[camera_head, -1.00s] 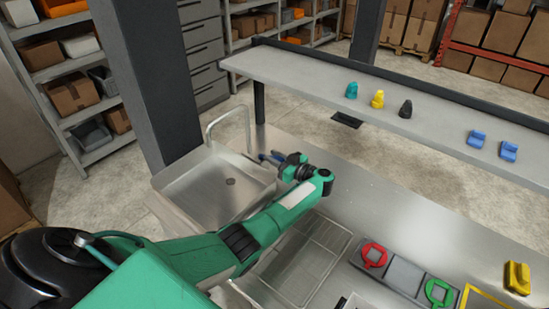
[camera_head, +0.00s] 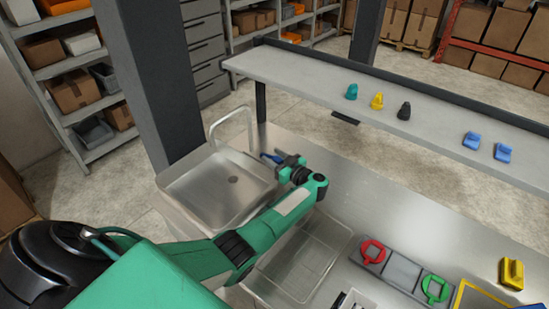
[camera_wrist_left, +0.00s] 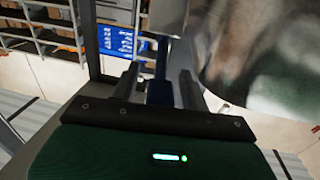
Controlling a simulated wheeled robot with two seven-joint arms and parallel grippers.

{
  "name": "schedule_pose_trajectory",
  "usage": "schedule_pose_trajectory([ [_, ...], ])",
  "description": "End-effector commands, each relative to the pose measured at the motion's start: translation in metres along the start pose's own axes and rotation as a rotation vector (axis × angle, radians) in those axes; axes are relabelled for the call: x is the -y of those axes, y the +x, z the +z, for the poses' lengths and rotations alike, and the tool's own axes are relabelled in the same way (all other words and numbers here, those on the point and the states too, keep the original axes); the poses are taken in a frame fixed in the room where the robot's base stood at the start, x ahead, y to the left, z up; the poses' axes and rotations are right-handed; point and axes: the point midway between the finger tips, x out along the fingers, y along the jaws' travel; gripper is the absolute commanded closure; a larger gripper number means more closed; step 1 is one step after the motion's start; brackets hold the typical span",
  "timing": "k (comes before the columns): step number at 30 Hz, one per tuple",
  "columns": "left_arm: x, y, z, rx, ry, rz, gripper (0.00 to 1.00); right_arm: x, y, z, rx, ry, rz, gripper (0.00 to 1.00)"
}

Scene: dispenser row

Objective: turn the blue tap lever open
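The blue tap lever (camera_head: 271,158) is a small blue bar at the right rear corner of the sink, beside the foot of the curved metal spout (camera_head: 232,122). My left gripper (camera_head: 284,161) reaches in from the left over the counter, right at the lever. In the left wrist view, the blue lever (camera_wrist_left: 158,91) stands between the two fingers of my left gripper (camera_wrist_left: 158,84). The fingers are apart, with gaps showing beside the lever; any contact is unclear. The lever's base is partly hidden. My right gripper is not in view.
The steel sink basin (camera_head: 222,188) lies left of the gripper. A raised grey shelf (camera_head: 310,84) runs behind the counter, carrying several small coloured pieces.

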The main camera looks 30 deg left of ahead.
Motion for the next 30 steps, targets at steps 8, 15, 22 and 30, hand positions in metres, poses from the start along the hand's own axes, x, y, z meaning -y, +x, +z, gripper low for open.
schedule_pose_trajectory([
  [8, 0.000, -0.009, 0.002, 0.001, 0.000, 0.001, 0.55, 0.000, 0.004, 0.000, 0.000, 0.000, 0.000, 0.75],
  [15, 0.000, -0.049, 0.004, 0.003, -0.002, 0.001, 0.55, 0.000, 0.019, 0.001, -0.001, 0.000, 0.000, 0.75],
  [22, 0.000, -0.073, 0.002, 0.001, 0.000, 0.000, 0.55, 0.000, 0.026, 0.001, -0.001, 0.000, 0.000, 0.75],
  [30, 0.000, -0.075, 0.000, 0.000, 0.001, -0.001, 0.55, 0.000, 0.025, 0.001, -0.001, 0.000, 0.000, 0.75],
])
